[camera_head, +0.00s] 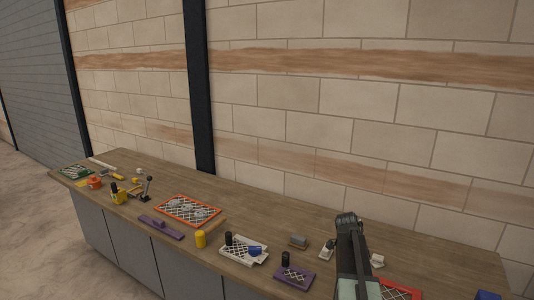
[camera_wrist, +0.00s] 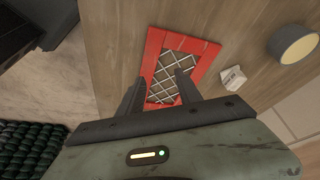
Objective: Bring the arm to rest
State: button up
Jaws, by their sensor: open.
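My gripper (camera_wrist: 160,86) is open in the wrist view, its two dark fingers spread apart with nothing between them. Behind the fingers, a red frame with a wire mesh (camera_wrist: 154,45) lies on the wooden worktop (camera_wrist: 115,30). I cannot tell the height of the fingers above it. In the head view my arm rises from the bottom edge right of centre. The red frame (camera_head: 412,291) partly shows at the lower right there, and my fingers cannot be made out.
The long workbench (camera_head: 130,185) carries an orange-red mesh frame (camera_head: 165,203), a white mesh tray (camera_head: 232,257), a purple mesh block (camera_head: 297,278) and a yellow cylinder (camera_head: 200,239). A white block (camera_wrist: 232,78) and a grey cylinder (camera_wrist: 292,46) sit beside the red frame. A brick wall (camera_head: 300,110) stands behind.

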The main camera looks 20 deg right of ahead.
jog(key=w+a+n, duration=0.2)
jog(key=a, duration=0.6)
jog(key=w+a+n, duration=0.2)
jog(key=a, duration=0.6)
jog(key=s+a+n+y, duration=0.2)
jog(key=s+a+n, duration=0.1)
jog(key=a+n, duration=0.6)
jog(key=s+a+f+n+t+y, duration=0.1)
jog(key=s+a+n, duration=0.2)
jog(key=a+n, duration=0.6)
jog(key=a, duration=0.6)
jog(key=shift+s+f+y, duration=0.2)
jog(key=shift+s+y, duration=0.2)
